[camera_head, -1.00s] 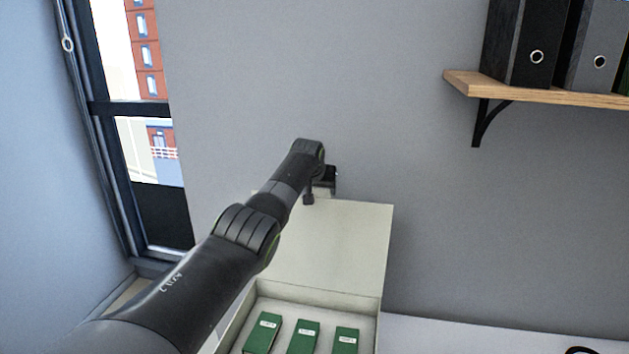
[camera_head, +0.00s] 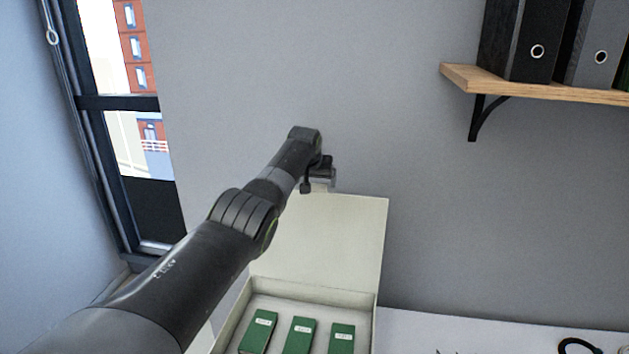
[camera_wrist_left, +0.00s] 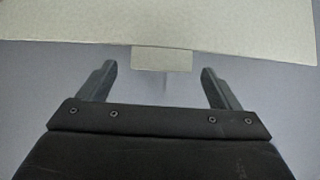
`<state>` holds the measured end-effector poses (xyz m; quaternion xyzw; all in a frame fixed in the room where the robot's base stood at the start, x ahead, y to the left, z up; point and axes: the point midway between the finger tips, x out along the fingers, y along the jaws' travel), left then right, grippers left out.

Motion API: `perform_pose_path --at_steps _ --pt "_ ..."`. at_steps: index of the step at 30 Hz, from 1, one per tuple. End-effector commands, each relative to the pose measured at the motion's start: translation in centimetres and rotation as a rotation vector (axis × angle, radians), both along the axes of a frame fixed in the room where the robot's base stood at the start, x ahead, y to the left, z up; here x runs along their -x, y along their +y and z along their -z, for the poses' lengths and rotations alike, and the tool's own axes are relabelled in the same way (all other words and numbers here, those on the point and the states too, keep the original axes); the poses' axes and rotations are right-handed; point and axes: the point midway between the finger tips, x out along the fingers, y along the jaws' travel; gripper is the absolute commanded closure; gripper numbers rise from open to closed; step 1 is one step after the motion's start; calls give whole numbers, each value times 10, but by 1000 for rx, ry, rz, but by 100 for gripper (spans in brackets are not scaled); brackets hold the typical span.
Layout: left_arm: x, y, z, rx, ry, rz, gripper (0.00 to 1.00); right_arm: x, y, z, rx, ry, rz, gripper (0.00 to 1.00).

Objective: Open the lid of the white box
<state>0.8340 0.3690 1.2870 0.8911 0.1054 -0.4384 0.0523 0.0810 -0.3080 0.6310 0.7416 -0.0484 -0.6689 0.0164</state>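The white box (camera_head: 372,343) stands on the white surface with its lid (camera_head: 335,240) raised, leaning up toward the grey wall. Several green packs lie inside. My left gripper (camera_head: 320,180) is at the lid's upper edge in the head view, its fingers partly hidden by my arm. In the left wrist view, its two fingers (camera_wrist_left: 158,69) are spread, one on each side of the pale tab (camera_wrist_left: 162,59) on the lid (camera_wrist_left: 240,25), with gaps on both sides. My left arm hides the box's left part. My right gripper is not in view.
A wooden shelf (camera_head: 540,86) with dark binders (camera_head: 520,40) is on the wall at upper right. A window (camera_head: 150,190) is at left. A dark curved item (camera_head: 578,345) lies at the lower right edge. The white surface (camera_head: 450,335) right of the box is mostly clear.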

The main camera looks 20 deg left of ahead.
Motion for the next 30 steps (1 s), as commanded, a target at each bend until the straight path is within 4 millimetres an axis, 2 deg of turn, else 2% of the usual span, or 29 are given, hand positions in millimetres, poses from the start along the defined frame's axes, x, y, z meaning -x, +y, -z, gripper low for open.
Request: perform_pose_path --at_steps 14,23,30 --pt "5 -1 -3 1 3 0 15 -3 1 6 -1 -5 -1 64" --pt "19 -4 -19 -1 2 0 15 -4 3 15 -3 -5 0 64" --pt "36 -8 -42 -1 0 0 15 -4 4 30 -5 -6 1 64"
